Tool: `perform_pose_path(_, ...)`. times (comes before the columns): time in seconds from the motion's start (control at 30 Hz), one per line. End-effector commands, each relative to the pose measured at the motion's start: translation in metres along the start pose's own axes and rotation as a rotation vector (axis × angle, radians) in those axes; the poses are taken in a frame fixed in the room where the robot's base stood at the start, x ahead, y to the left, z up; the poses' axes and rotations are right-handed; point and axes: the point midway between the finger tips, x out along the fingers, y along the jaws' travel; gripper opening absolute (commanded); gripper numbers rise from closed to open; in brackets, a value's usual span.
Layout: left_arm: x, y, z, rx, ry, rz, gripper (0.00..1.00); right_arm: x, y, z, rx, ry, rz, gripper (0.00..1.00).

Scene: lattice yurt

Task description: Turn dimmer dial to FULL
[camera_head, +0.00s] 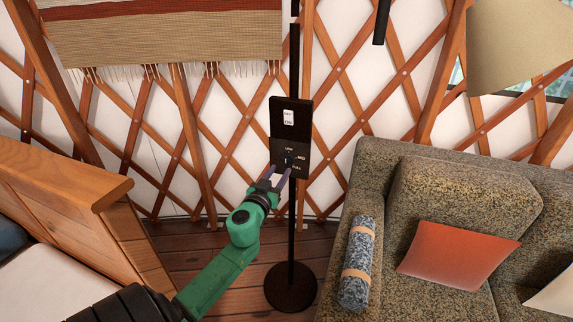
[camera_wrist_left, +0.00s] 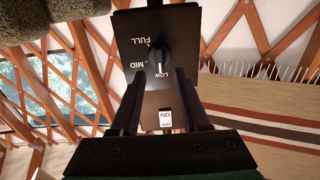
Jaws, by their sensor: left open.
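The dimmer dial (camera_wrist_left: 154,60) is a round black knob on a black control panel (camera_head: 290,115) fixed to a dark pole. White labels LOW, MID and FULL surround it. A pale mark at the dial appears to be on the LOW side, but it is small. My left gripper (camera_head: 281,169) is open, with its fingers pointing at the lower part of the panel. In the left wrist view the fingers (camera_wrist_left: 159,74) show on either side of the dial's LOW side; I cannot tell whether they touch it. My right gripper is not in view.
A white ON/OFF switch (camera_head: 289,117) sits above the dial on the panel. The pole stands on a round dark base (camera_head: 291,287). A sofa (camera_head: 410,175) with a rolled blanket (camera_head: 357,262) is at right, a wooden bed frame (camera_head: 75,190) at left. The lattice wall is behind.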

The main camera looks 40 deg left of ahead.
Motion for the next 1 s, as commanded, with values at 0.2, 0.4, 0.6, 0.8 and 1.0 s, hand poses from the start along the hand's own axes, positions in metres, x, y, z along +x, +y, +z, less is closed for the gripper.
perform_pose_path(0.2,0.041,0.0,0.001,0.0,0.0,0.0,0.46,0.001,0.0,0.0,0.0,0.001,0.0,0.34)
perform_pose_path(0.4,0.048,0.0,0.001,0.0,-0.001,0.0,0.46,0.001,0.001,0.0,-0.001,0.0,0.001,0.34)
perform_pose_path(0.6,0.048,0.0,0.001,0.0,-0.002,0.001,0.15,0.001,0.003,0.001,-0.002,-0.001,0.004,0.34)
perform_pose_path(0.8,0.048,0.0,0.001,0.0,-0.002,0.0,0.0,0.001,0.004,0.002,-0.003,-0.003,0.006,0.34)
perform_pose_path(1.0,0.048,0.001,0.002,0.016,-0.002,0.001,0.0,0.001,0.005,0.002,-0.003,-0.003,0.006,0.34)
